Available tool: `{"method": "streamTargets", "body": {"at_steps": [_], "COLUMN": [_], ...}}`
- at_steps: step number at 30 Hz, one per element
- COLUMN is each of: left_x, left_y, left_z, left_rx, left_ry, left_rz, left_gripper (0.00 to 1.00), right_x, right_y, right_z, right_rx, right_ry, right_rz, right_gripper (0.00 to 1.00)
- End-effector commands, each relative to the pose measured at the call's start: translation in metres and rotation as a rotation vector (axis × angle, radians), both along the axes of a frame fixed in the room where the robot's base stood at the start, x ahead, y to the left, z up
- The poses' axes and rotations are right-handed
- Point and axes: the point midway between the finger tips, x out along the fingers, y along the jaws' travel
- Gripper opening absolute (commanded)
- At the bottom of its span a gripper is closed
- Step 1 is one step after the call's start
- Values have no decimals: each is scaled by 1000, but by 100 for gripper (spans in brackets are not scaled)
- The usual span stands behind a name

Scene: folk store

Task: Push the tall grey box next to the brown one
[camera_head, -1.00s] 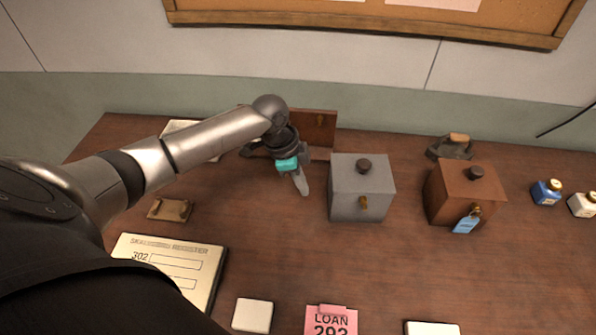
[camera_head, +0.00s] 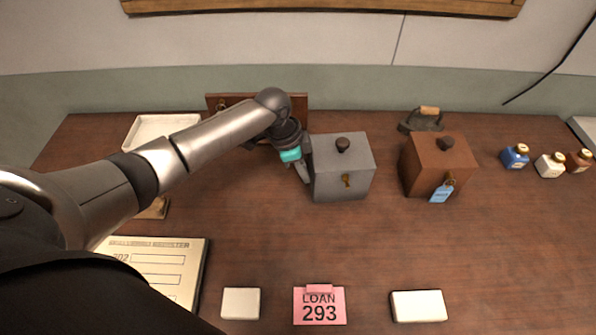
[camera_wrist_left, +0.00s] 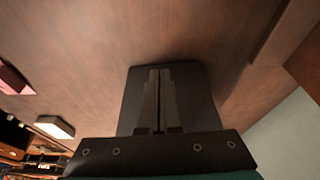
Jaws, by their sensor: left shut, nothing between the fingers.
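The brown box has a dark knob and a blue tag. My left gripper (camera_head: 304,171) is shut and empty, pointing down at the grey box's left side; it looks touching or nearly so. In the left wrist view its closed fingers (camera_wrist_left: 160,75) show over the wood; I cannot make out the grey box there. My right gripper is not in view.
A wooden panel (camera_head: 230,101) and white tray (camera_head: 140,130) are behind my left arm. Small bottles (camera_head: 515,157) stand far right. A pink card (camera_head: 319,306) and white blocks lie in front; the table between is clear.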

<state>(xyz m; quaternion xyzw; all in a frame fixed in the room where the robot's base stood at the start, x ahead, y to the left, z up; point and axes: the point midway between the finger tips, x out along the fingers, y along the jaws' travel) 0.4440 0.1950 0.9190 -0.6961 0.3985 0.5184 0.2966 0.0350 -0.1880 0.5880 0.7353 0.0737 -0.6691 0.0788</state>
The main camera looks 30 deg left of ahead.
Motion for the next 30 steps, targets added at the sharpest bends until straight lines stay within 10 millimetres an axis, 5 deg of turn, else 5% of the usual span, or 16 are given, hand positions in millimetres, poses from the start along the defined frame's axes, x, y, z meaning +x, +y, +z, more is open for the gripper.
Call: {"method": "streamTargets", "body": {"at_steps": [13,30], "left_x": [47,52], "left_y": [-80,-90], "left_z": [0,1], "left_rx": [-5,-4], "left_ry": [-4,-2], "left_rz": [-3,-2], "left_gripper": [0,0], "right_x": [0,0], "right_y": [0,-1], "right_z": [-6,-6], "right_rx": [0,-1], "right_ry": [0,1], "right_rz": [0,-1], "right_gripper": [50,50]}}
